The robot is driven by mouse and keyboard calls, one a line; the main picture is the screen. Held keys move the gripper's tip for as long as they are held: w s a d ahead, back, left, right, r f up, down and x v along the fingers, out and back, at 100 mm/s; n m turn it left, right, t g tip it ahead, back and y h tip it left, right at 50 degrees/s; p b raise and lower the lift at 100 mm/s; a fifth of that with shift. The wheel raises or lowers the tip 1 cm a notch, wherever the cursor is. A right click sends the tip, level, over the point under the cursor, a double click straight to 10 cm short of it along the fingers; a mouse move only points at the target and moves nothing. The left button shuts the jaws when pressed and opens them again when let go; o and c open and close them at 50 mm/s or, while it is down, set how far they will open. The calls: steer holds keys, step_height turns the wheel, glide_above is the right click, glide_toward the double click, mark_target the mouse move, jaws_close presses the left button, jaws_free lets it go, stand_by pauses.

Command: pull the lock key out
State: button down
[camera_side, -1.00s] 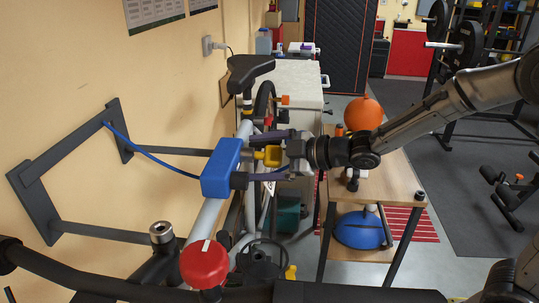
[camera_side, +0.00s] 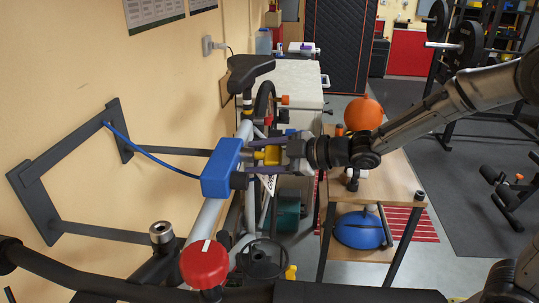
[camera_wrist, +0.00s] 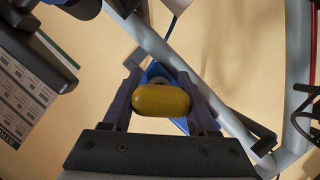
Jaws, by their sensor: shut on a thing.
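The lock is a blue block (camera_side: 221,168) on the bike's light grey frame tube, with a blue cable running to the wall bracket. The key has a yellow rounded head (camera_side: 270,154) at the lock's right side. A grey stem shows between the head and the lock; how deep it sits in the lock is hidden. My gripper (camera_side: 266,157) comes in from the right and is shut on the yellow head. In the wrist view the head (camera_wrist: 160,100) lies between my two dark fingers, with the blue lock (camera_wrist: 157,72) partly hidden behind it.
The bike's black saddle (camera_side: 248,72) stands behind the lock, and a red knob (camera_side: 204,263) is in front. The dark wall bracket (camera_side: 47,166) is to the left. A wooden table (camera_side: 395,182) with an orange ball (camera_side: 363,113) stands below my arm.

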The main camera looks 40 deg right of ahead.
steer(key=shift+s+d, duration=0.45)
steer(key=shift+s, duration=0.05)
stand_by(0.5)
steer(key=s+d, duration=0.5)
steer(key=d, duration=0.1)
steer(key=shift+s, duration=0.4)
stand_by(1.0)
